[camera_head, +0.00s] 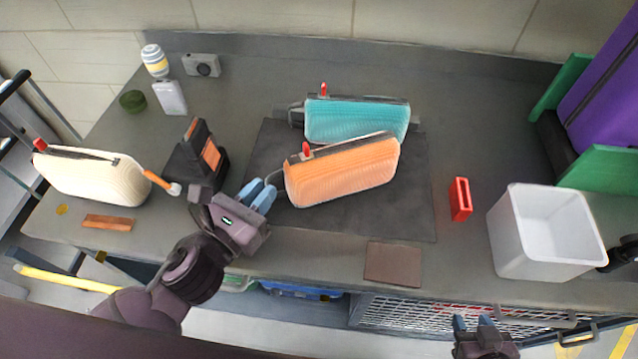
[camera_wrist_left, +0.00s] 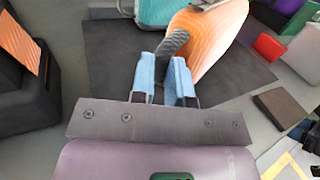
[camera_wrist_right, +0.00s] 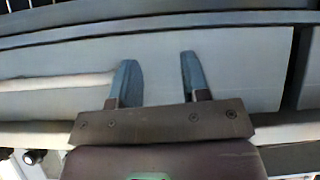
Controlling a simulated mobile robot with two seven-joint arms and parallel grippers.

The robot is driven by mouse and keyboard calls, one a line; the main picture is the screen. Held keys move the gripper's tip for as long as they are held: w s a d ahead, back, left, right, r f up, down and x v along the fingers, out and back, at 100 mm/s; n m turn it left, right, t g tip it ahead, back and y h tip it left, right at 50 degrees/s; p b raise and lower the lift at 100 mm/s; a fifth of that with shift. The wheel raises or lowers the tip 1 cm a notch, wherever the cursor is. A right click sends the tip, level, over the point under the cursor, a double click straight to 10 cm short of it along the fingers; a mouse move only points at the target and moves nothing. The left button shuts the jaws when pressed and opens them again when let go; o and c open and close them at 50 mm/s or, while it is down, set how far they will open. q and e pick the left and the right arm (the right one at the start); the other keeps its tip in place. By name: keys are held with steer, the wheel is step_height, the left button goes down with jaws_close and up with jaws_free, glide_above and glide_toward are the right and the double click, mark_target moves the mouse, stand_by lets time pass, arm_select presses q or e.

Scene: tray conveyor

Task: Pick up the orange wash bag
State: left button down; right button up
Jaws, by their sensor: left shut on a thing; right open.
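The orange wash bag (camera_head: 342,172) lies on the dark mat (camera_head: 405,215), its left end toward my left gripper. It also shows in the left wrist view (camera_wrist_left: 215,35). My left gripper (camera_head: 262,193) is at the bag's left end. In the left wrist view my left gripper (camera_wrist_left: 168,75) is shut on the bag's dark grey strap (camera_wrist_left: 173,45). The teal wash bag (camera_head: 358,118) lies just behind the orange one. My right gripper (camera_head: 473,322) is open and empty, low in front of the counter; its fingers are apart in the right wrist view (camera_wrist_right: 157,78).
A cream wash bag (camera_head: 95,177) and a black holder with an orange panel (camera_head: 198,155) stand left. A red block (camera_head: 460,199), a white bin (camera_head: 545,232) and a purple case (camera_head: 605,85) are right. A brown square (camera_head: 393,263) lies at the front edge.

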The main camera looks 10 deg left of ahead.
arm_select(q)
steer(key=shift+r+p, duration=2)
steer(key=shift+r, duration=3.1)
steer(key=f+m+h, duration=0.1)
steer(key=f, duration=0.1)
steer(key=a+f+g+h, duration=0.1)
steer(key=f, duration=0.2)
steer(key=w+f+m+h, duration=0.1)
steer(key=f, duration=0.1)
steer(key=shift+a+f+m+g+h, duration=0.2)
steer(key=shift+a+m+g+h, duration=0.1)
steer(key=shift+a+g, duration=0.1)
steer(key=shift+s+d+m+g+h, duration=0.35)
steer(key=shift+d+m+g+h, duration=0.15)
steer(key=shift+h, duration=0.1)
steer(key=shift+f, duration=1)
steer(key=shift+f, duration=0.35)
steer(key=c, duration=1.3)
jaws_free()
